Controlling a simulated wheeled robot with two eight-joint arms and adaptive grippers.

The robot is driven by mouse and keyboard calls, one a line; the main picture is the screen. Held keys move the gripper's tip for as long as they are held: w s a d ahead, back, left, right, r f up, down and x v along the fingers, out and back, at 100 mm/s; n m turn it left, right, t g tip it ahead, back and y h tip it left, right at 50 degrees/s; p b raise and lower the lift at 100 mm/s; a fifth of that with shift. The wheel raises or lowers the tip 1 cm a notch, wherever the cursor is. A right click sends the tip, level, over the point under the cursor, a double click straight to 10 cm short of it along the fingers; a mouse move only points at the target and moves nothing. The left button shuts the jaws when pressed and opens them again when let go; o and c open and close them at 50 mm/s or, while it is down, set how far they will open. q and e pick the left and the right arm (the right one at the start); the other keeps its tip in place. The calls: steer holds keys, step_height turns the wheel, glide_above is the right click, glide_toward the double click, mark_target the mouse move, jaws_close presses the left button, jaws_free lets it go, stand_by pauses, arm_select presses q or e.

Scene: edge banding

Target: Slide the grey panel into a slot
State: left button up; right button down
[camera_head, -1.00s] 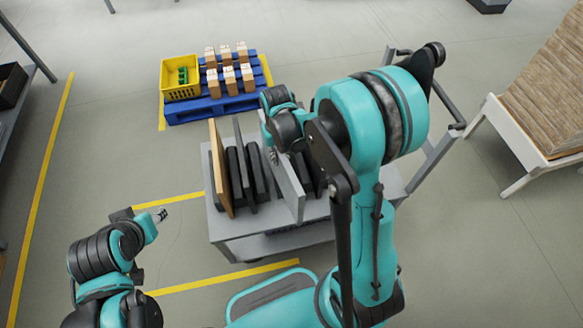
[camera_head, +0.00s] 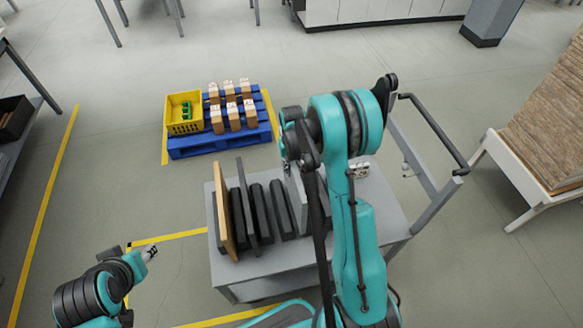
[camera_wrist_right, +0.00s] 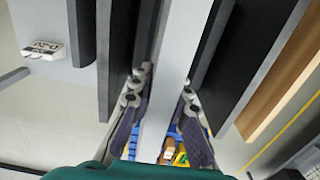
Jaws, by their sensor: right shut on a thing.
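The grey panel (camera_head: 294,196) stands on edge among black dividers (camera_head: 278,210) on the grey cart. My right gripper (camera_wrist_right: 168,108) is shut on the panel (camera_wrist_right: 182,45), which runs between its two fingers in the right wrist view. Dark uprights stand close on both sides of the panel there. I cannot tell whether its lower edge is seated in a slot. In the head view my right arm hides part of the panel and the gripper's fingertips. My left gripper (camera_head: 151,253) is left of the cart, away from the panels; its jaw opening is too small to read.
The cart (camera_head: 330,257) also holds a wooden panel (camera_head: 224,215) and a dark thin panel (camera_head: 247,203). A small white labelled object (camera_head: 360,170) lies on its right part. A handle frame (camera_head: 432,135) rises at right. Behind are a blue pallet (camera_head: 190,149) and yellow crate (camera_head: 181,128).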

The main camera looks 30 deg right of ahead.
steer(key=shift+f+b, duration=3.3)
steer(key=shift+f, duration=2.25)
steer(key=c, duration=1.4)
jaws_free()
steer(key=shift+o, duration=0.2)
